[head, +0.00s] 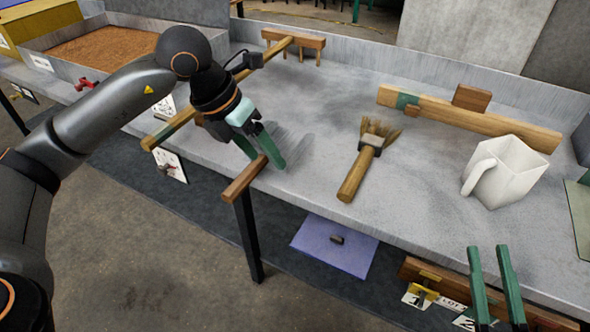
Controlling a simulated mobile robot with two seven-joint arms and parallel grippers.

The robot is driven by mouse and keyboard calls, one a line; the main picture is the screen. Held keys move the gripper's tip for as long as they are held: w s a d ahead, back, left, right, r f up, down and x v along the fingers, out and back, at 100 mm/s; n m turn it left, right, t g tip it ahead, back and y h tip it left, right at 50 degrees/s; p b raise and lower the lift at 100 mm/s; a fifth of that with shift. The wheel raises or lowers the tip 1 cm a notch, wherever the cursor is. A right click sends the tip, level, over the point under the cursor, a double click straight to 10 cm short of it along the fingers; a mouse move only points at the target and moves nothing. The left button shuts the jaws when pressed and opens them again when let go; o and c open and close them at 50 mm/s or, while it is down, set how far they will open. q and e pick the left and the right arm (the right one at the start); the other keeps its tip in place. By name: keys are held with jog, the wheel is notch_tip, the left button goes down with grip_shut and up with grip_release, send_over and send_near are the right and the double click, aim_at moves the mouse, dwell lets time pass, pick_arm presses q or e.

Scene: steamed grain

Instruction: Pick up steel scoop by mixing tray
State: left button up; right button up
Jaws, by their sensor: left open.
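The mixing tray (30,45) is a grey metal tray of brown grain at the upper left. A short wooden handle (243,180) sticks out over the bench's front edge. A grey metallic patch (297,146) beyond it may be the steel scoop's pan, but it blends with the bench top. My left gripper (266,160) is open, with its green fingers pointing down just above and beside the handle's inner end. Whether they touch it cannot be told. My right gripper (491,286) is open and empty at the lower right, in front of the bench.
A brush (357,174) with a wooden handle lies to the right of my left gripper. A white pitcher (509,173) stands further right. A long wooden pole (268,53) runs behind my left gripper to a rake-like head (310,43). A wooden bar (478,122) lies at the back.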

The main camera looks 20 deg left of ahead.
pick_arm(q)
jog(key=a+r+n+t+y, duration=0.1)
jog(key=a+y, duration=0.2)
jog(key=a, duration=0.3)
jog(key=b, duration=0.2)
send_over(253, 165)
jog(key=s, duration=0.2)
notch_tip(253, 165, down, 6)
jog(key=shift+a+r, duration=0.1)
jog(key=shift+a, duration=0.05)
jog(key=shift+w+f+b, duration=0.1)
jog(key=shift+f+b, duration=0.25)
jog(key=shift+f, duration=0.15)
jog(key=b+x, duration=0.1)
jog(key=x, duration=0.3)
jog(key=shift+f, duration=0.2)
pick_arm(e)
jog(key=s+a+r+n+t+y, duration=0.1)
jog(key=s+r+n+y, duration=0.4)
jog(key=r+y, duration=0.3)
jog(key=shift+s+a+n+t, duration=0.2)
jog(key=shift+s+n+t, duration=0.2)
jog(key=shift+s, duration=0.25)
pick_arm(q)
jog(key=shift+c, duration=0.3)
grip_shut()
jog(key=shift+r, duration=0.1)
